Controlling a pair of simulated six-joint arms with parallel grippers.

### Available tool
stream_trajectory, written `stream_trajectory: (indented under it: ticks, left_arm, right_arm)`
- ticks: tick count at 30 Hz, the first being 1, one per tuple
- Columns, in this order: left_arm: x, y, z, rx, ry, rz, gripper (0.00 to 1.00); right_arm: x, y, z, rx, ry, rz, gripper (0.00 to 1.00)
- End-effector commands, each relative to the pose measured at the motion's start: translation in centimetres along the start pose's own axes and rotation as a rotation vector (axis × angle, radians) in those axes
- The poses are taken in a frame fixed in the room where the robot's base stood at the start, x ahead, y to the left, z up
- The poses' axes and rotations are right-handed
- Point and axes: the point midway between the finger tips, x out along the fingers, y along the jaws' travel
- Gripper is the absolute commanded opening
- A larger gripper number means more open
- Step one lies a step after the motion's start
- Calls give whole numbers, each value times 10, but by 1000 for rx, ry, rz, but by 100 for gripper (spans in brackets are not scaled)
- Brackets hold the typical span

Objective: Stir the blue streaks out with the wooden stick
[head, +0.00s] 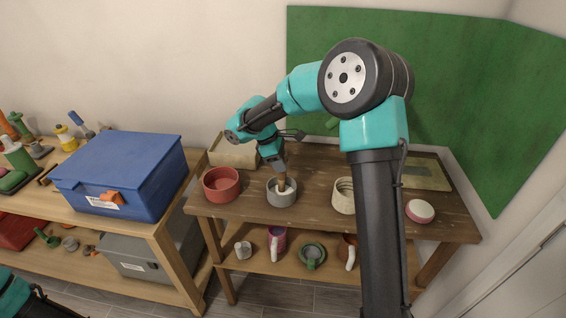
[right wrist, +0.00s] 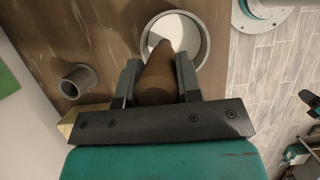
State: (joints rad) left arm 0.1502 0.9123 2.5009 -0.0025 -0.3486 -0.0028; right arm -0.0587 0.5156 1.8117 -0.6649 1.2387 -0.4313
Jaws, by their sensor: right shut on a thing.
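A grey pot (head: 282,193) with pale contents stands on the wooden table; its round opening also shows in the right wrist view (right wrist: 188,30). My right gripper (head: 280,174) is above the pot and shut on the wooden stick (head: 283,184), a brown tapered piece between the two fingers in the right wrist view (right wrist: 158,75). The stick's lower end reaches into the pot's opening. I cannot make out blue streaks in the contents. Part of my left arm shows at the lower left of the head view; its gripper is out of view.
A red pot (head: 221,186) stands left of the grey pot, and a cream ribbed pot (head: 344,196) stands to its right. A red-and-white round piece (head: 420,211) is farther right. A beige box (head: 233,152) is behind. Several mugs sit on the lower shelf.

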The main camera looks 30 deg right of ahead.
Motion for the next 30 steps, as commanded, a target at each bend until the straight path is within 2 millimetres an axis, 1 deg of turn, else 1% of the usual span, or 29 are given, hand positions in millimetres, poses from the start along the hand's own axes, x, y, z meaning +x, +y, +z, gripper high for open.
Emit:
stream_trajectory:
  ticks: [6,18,30]
  left_arm:
    - [0,0,0,0,0,0,43]
    - [0,0,0,0,0,0,43]
    - [0,0,0,0,0,0,43]
  right_arm:
    - [-2,0,-6,-1,1,0,8]
    - [-2,-1,-8,-1,1,-1,8]
    - [-5,-10,-12,-1,0,-2,8]
